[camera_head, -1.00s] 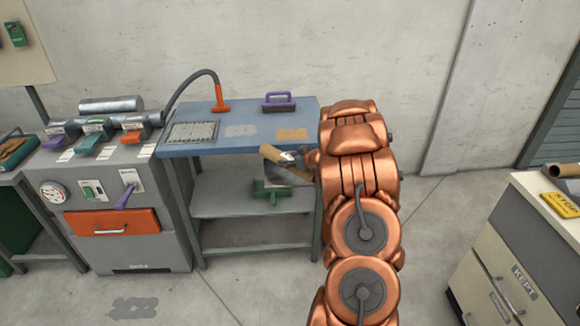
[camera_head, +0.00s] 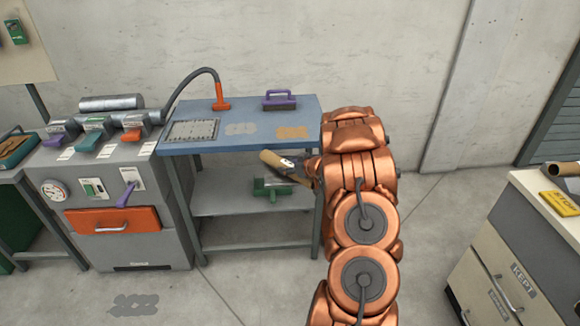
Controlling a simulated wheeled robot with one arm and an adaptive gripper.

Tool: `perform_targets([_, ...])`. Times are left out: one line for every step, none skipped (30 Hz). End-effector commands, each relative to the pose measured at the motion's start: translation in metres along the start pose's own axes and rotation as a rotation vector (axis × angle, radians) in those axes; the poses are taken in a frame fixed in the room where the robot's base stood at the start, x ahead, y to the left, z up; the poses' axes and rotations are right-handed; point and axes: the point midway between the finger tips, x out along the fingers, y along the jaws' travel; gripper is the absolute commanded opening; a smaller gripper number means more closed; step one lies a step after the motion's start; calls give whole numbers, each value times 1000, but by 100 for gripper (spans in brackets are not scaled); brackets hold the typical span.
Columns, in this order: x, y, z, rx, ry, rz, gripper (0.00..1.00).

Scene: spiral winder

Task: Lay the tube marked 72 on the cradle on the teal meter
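A brown cardboard tube (camera_head: 273,158) is at my gripper (camera_head: 292,163), tilted, in front of the blue table and above its lower shelf. My gripper appears shut on the tube, though my arm hides much of it. The number on the tube cannot be read.
The blue table top (camera_head: 232,143) is just above the tube, with a purple-handled tool (camera_head: 280,98) on it. A grey machine (camera_head: 120,190) with an orange drawer stands left. A cabinet (camera_head: 530,235) at right bears another tube (camera_head: 562,169) and a yellow sign (camera_head: 560,203).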

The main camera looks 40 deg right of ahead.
Motion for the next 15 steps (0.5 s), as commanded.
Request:
perform_targets([0, 0, 0, 0, 0, 0, 72])
perform_targets([0, 0, 0, 0, 0, 0, 75])
perform_targets([0, 0, 0, 0, 0, 0, 77])
perform_targets([0, 0, 0, 0, 0, 0, 77])
perform_targets([0, 0, 0, 0, 0, 0, 77])
perform_targets([0, 0, 0, 0, 0, 0, 77])
perform_targets([0, 0, 0, 0, 0, 0, 77])
perform_targets([0, 0, 0, 0, 0, 0, 77])
perform_targets([0, 0, 0, 0, 0, 0, 77])
perform_targets([0, 0, 0, 0, 0, 0, 77])
perform_targets([0, 0, 0, 0, 0, 0, 77])
perform_targets([0, 0, -1, 0, 0, 0, 77])
perform_targets([-1, 0, -1, 0, 0, 0, 77])
perform_targets([-2, 0, -3, -1, 0, 0, 77])
perform_targets([-3, 0, -2, 0, -1, 0, 77])
